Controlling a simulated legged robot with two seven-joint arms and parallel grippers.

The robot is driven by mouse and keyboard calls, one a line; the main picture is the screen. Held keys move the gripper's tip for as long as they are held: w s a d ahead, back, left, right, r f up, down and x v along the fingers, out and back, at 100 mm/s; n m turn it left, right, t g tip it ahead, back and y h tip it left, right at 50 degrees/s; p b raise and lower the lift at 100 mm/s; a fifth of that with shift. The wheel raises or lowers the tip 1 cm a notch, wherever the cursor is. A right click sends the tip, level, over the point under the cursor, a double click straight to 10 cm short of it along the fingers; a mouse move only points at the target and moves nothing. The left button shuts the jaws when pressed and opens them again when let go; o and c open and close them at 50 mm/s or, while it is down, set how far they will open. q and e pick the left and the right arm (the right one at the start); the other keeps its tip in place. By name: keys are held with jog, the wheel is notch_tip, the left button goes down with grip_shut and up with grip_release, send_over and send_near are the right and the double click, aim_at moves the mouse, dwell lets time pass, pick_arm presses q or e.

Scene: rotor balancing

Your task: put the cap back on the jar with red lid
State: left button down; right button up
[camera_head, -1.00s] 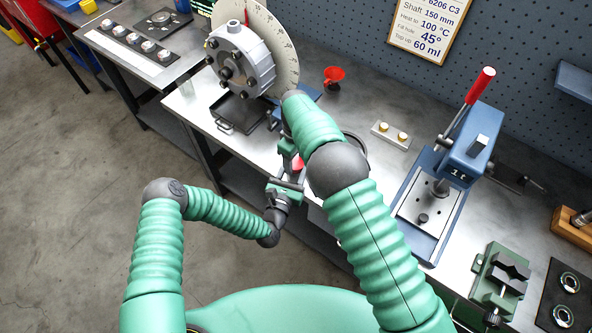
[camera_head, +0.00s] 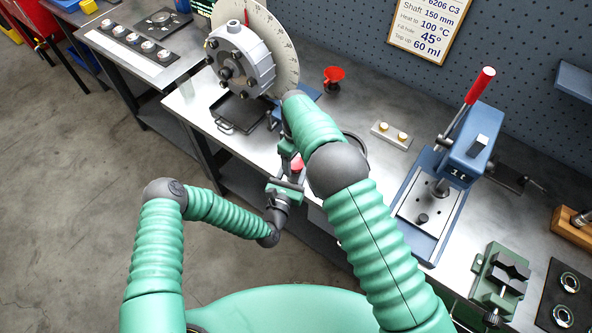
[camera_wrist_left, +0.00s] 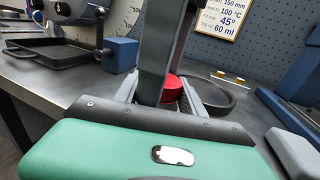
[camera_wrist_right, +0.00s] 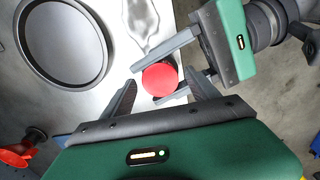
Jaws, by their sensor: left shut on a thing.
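A round red lid (camera_wrist_right: 160,80) shows from above in the right wrist view, and as a small red patch (camera_head: 297,166) in the head view. My left gripper (camera_wrist_right: 147,86) is shut on the red-lidded piece, one finger on each side. The lid also shows between its fingers in the left wrist view (camera_wrist_left: 171,88). Whatever is under the lid is hidden. My right gripper (camera_wrist_right: 160,76) is open, its fingers spread to either side of the lid. A right finger crosses the left wrist view. A clear glass-like outline (camera_wrist_right: 150,25) lies beyond on the bench.
A round dark pan (camera_wrist_right: 66,42) is on the bench close by. A red funnel (camera_head: 334,75), a black tray (camera_head: 238,112) under the rotor housing (camera_head: 240,58), a small block with two brass knobs (camera_head: 390,135) and a blue press (camera_head: 465,150) stand around. Bare bench lies right of the pan.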

jog(key=shift+r, duration=0.15)
notch_tip(320, 180, up, 4)
jog(key=shift+r, duration=0.15)
jog(key=shift+o, duration=0.3)
jog(key=o, duration=0.5)
pick_arm(q)
jog(key=c, duration=0.6)
grip_release()
pick_arm(e)
notch_tip(320, 180, up, 12)
